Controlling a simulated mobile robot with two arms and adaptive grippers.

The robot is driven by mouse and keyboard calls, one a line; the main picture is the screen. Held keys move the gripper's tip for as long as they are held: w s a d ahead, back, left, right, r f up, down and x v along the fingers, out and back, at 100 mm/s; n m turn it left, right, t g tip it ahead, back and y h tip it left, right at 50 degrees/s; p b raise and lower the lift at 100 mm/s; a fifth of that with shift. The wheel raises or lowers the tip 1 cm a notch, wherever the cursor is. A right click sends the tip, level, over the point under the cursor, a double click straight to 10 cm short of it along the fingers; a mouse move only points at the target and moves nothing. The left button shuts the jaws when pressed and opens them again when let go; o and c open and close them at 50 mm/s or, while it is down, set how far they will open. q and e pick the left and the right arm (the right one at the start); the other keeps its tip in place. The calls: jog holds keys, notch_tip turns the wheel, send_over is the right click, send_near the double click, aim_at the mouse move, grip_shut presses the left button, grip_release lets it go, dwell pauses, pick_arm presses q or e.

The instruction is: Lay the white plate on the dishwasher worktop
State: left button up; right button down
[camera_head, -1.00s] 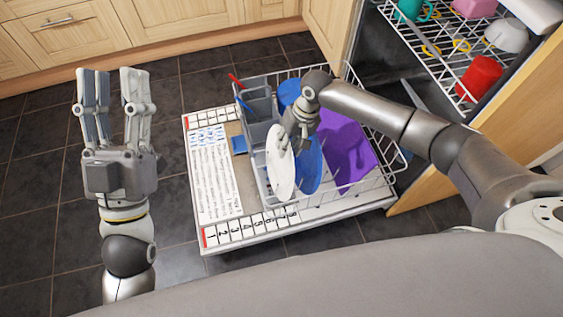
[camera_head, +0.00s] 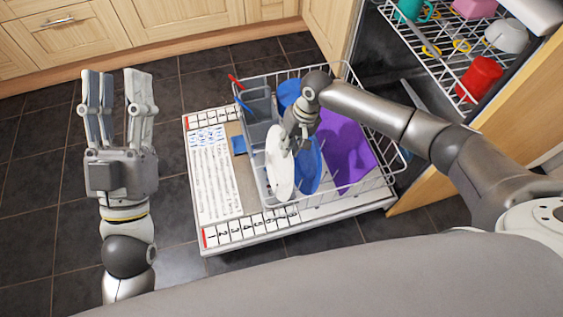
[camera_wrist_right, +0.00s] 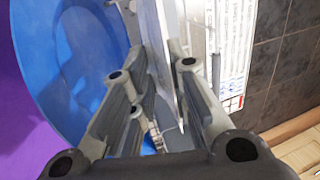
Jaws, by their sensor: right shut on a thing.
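The white plate (camera_head: 278,172) stands on edge at the left side of the pulled-out lower rack (camera_head: 372,192), left of a blue plate (camera_head: 311,165). My right gripper (camera_head: 293,143) reaches down over the rack and is shut on the white plate's upper edge. In the right wrist view the white plate (camera_wrist_right: 166,50) is seen edge-on between the fingers, with the blue plate (camera_wrist_right: 75,60) close on the left. My left gripper (camera_head: 115,95) is open and empty, pointing up over the floor at the left. I cannot make out the dishwasher worktop.
A purple item (camera_head: 345,150) and a grey cutlery basket (camera_head: 260,115) are in the lower rack, over the lowered dishwasher door (camera_head: 215,175). The upper rack (camera_head: 440,50) holds a red cup (camera_head: 479,78) and other dishes. The tiled floor at left is clear.

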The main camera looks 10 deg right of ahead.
jog(key=shift+w+r+p, duration=0.1)
jog(key=shift+r+p, duration=0.4)
jog(key=shift+r, duration=0.2)
jog(key=shift+d+r+p, duration=0.1)
jog(key=shift+r+p, duration=0.3)
jog(key=shift+p, duration=0.15)
pick_arm(q)
jog(key=shift+w+f+g+y+p, duration=0.5)
jog(key=shift+w+f+g+y, duration=1.05)
jog(key=shift+f+g, duration=3.8)
jog(key=s+a+f+g+y+p, duration=0.1)
jog(key=s+a+f+g+p, duration=0.2)
jog(key=s+f+g, duration=0.2)
jog(key=s+a+f+n+g+y+p, duration=0.1)
jog(key=s+a+f+g+y+p, duration=0.1)
jog(key=s+f, duration=0.8)
jog(key=shift+s+a+f+g+p, duration=0.25)
jog(key=shift+s+a+g+p, duration=0.45)
jog(key=shift+a+g, duration=0.8)
pick_arm(e)
jog(key=shift+v, duration=3)
